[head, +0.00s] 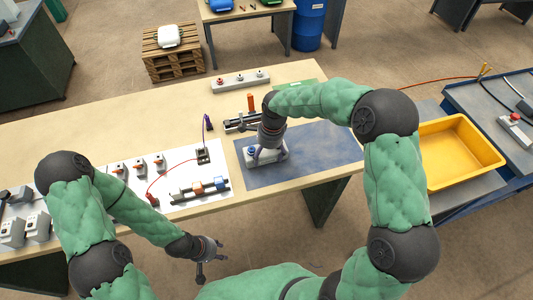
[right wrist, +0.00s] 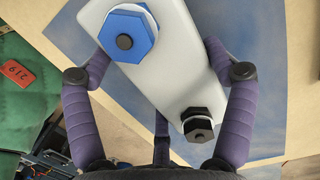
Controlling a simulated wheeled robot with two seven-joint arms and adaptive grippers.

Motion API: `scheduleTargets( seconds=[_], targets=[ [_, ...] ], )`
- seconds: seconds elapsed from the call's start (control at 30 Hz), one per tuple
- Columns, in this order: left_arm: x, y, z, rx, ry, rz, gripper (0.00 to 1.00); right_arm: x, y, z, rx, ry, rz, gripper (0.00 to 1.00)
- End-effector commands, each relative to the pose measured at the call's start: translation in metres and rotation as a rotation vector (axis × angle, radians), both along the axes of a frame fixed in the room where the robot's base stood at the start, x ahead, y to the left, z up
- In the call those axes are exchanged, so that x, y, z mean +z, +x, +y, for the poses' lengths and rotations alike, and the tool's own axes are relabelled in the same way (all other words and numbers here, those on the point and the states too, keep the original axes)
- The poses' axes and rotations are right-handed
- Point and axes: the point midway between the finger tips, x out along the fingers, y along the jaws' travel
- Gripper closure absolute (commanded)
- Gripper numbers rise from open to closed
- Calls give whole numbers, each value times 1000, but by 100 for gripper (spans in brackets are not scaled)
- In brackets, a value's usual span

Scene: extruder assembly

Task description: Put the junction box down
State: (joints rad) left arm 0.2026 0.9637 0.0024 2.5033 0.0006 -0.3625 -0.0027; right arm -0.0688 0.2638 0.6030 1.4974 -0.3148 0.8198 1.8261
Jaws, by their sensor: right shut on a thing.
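The junction box (head: 279,154) is a pale grey block with a blue hex fitting and a black hex fitting. In the right wrist view the junction box (right wrist: 176,66) lies slantwise between the two purple fingers. My right gripper (head: 266,154) is shut on it, over the left part of the blue mat (head: 320,158). I cannot tell whether its underside touches the mat. My left gripper (head: 212,268) is open and empty, in front of the table's near edge.
A white board (head: 180,152) with small parts and a red wire lies left of the mat. A black-and-orange device (head: 240,123) and a grey strip (head: 240,82) sit behind. A yellow bin (head: 455,155) stands at the right. The mat's right part is clear.

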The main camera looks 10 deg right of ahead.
Motion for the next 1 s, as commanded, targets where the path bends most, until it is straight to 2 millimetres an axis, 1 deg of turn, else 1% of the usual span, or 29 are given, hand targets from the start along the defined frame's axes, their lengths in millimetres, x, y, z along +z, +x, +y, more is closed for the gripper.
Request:
scheduleTargets(
  seconds=[0.07,0.1,0.13,0.17,0.5,0.63,0.77,1.0],
  targets=[
    [-2,0,0,0,0,0,60,-3,0,0,0,0,-1,60],
    [-2,0,0,0,0,0,60,-3,0,0,0,0,0,10],
    [-1,0,0,0,0,0,60,-3,0,0,0,0,0,2],
    [-1,0,0,0,0,0,60,-3,0,0,0,0,0,0],
    [-1,0,0,0,0,0,60,-2,0,0,0,0,1,0],
    [2,0,0,0,0,0,60,5,0,0,0,0,0,0],
    [7,0,0,0,0,0,60,23,1,-2,0,0,-2,0],
    [19,0,0,0,0,0,60,72,0,-8,0,0,-2,0]
  ],
)
